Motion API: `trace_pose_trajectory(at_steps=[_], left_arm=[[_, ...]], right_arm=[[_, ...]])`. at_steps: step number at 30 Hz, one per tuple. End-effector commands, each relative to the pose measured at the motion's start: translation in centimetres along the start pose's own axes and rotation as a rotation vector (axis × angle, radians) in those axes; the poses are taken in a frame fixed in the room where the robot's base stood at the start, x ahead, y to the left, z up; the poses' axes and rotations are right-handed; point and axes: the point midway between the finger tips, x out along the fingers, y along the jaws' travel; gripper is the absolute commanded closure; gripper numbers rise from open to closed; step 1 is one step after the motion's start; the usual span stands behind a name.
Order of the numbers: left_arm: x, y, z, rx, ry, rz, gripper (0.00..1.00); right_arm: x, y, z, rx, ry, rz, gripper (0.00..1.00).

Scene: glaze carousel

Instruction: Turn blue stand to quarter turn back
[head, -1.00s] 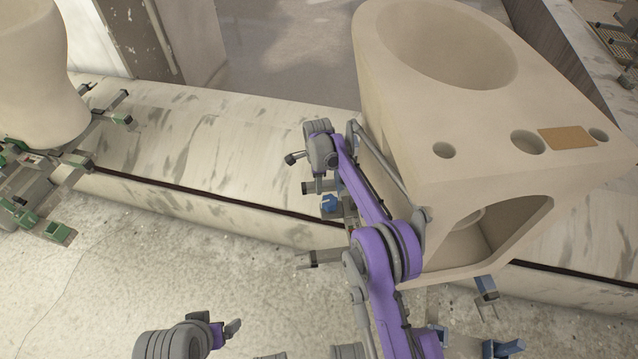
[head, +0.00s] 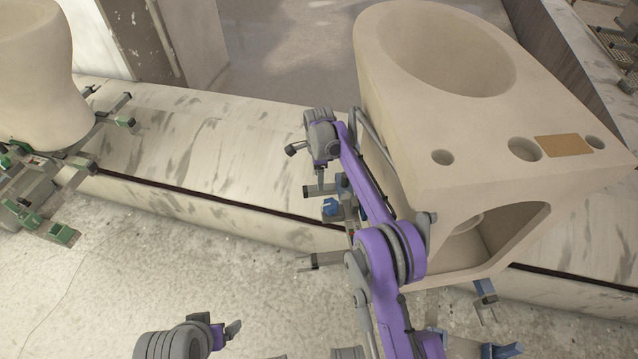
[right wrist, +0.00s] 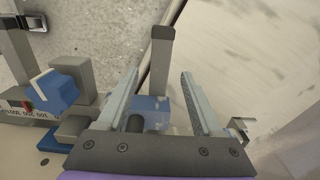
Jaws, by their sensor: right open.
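The blue stand is the grey-armed support with blue blocks (head: 485,288) under a large beige ceramic piece (head: 400,130). The ceramic hides most of it. My right gripper (head: 320,182) is at the stand's left side, close to one blue block (head: 331,207). In the right wrist view my right gripper (right wrist: 160,95) is open. A grey upright post (right wrist: 160,60) and a blue block (right wrist: 150,106) show between its fingers. I cannot tell whether they touch. My left gripper (head: 228,330) is low at the left, away from the stand; its jaw opening is unclear.
A green-marked stand (head: 62,234) bears another beige ceramic piece (head: 35,70) at the far left. A long pale marbled ledge (head: 200,150) runs behind and under the stands. The floor (head: 180,260) between them is clear.

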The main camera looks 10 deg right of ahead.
Motion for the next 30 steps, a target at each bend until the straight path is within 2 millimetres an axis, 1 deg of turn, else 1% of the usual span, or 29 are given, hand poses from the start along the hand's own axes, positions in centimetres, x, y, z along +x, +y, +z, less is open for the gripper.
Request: trace_pose_trajectory(at_steps=[1,3,6,9,12,19,20,21,23,24,29,30], left_arm=[[-0.4,0.0,-0.1,0.000,0.001,0.000,0.11],[-0.7,0.0,-0.2,0.000,0.002,0.000,0.11],[-1.1,0.0,-0.2,0.000,0.002,0.000,0.11],[-1.3,0.0,-0.3,0.000,0.003,0.000,0.11],[-1.3,0.0,-0.3,0.000,0.003,0.000,0.11],[-1.3,0.0,-0.3,0.000,0.003,0.000,0.11],[-1.3,0.0,-0.3,0.000,0.003,0.000,0.11],[-1.3,0.0,-0.3,0.000,0.003,0.000,0.11],[-1.3,0.0,-0.3,0.000,0.003,0.000,0.11],[-1.3,0.0,-0.3,0.000,0.003,0.000,0.11],[-1.3,0.0,-0.3,0.000,0.003,0.000,0.11],[-1.3,0.0,-0.3,0.000,0.003,0.000,0.11]], right_arm=[[-1.3,0.0,0.0,0.000,0.000,0.000,0.32],[-2.6,0.0,0.0,0.000,0.000,0.000,0.32],[-4.0,0.0,0.1,0.000,0.000,0.000,0.32],[-4.9,0.0,0.1,0.000,0.000,0.000,0.32],[-5.3,0.0,0.1,0.000,0.000,0.000,0.32],[-5.3,0.0,0.1,0.000,0.000,0.000,0.32],[-5.3,0.0,0.1,0.000,0.000,0.000,0.34],[-5.3,0.0,0.0,0.000,0.000,0.000,0.42],[-5.3,0.0,0.0,0.000,0.000,0.000,0.52],[-5.3,0.0,0.0,0.000,0.000,0.000,0.59],[-5.3,0.0,0.0,0.000,0.000,0.000,0.88],[-5.3,0.0,0.0,-0.001,0.000,0.000,0.95]])
